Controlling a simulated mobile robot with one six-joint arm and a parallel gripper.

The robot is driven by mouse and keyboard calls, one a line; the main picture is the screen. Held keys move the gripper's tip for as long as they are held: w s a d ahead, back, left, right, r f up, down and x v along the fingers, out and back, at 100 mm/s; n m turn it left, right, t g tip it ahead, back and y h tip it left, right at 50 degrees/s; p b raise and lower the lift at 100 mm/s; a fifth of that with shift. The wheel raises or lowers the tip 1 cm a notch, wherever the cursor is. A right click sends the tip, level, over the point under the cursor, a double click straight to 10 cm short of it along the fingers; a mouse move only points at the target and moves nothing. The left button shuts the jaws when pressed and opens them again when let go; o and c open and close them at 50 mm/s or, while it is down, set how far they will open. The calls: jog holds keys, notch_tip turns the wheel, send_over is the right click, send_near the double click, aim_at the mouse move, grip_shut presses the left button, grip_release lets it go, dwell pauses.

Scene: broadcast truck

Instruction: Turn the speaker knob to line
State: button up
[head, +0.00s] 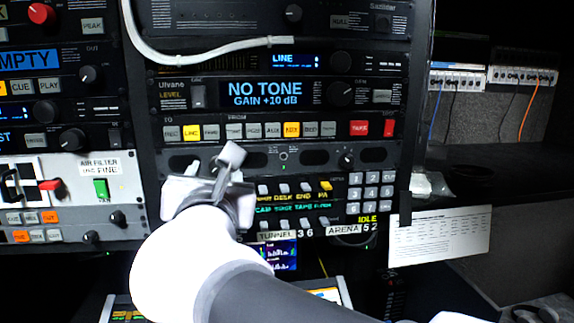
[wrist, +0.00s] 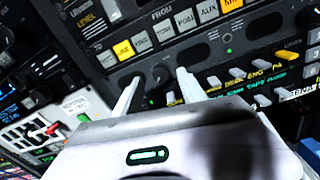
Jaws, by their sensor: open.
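A dark panel (head: 318,171) with oval openings runs below a row of lettered buttons. In the wrist view a small dark round knob (wrist: 160,74) on this panel sits between my fingertips. Its pointer and any markings around it are too dark and small to read. My gripper (head: 212,166) is open in front of the panel's left part and hides that knob in the head view. In the wrist view my gripper (wrist: 158,78) has one finger on each side of the knob; I cannot tell whether they touch it. Another small knob (head: 346,160) is on the panel's right part.
Above is the button row with a lit yellow button (head: 192,132) and a red TAKE button (head: 359,128). A keypad panel (head: 371,191) is below right. A white panel (head: 70,190) with a green switch is close on the left. A white cable (head: 200,52) hangs higher up.

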aim_at(218, 168)
jog(key=x, duration=0.2)
jog(key=shift+w+a, duration=0.15)
jog(key=shift+w, duration=0.55)
jog(key=shift+s, duration=0.1)
grip_shut()
jog(key=shift+f, duration=0.1)
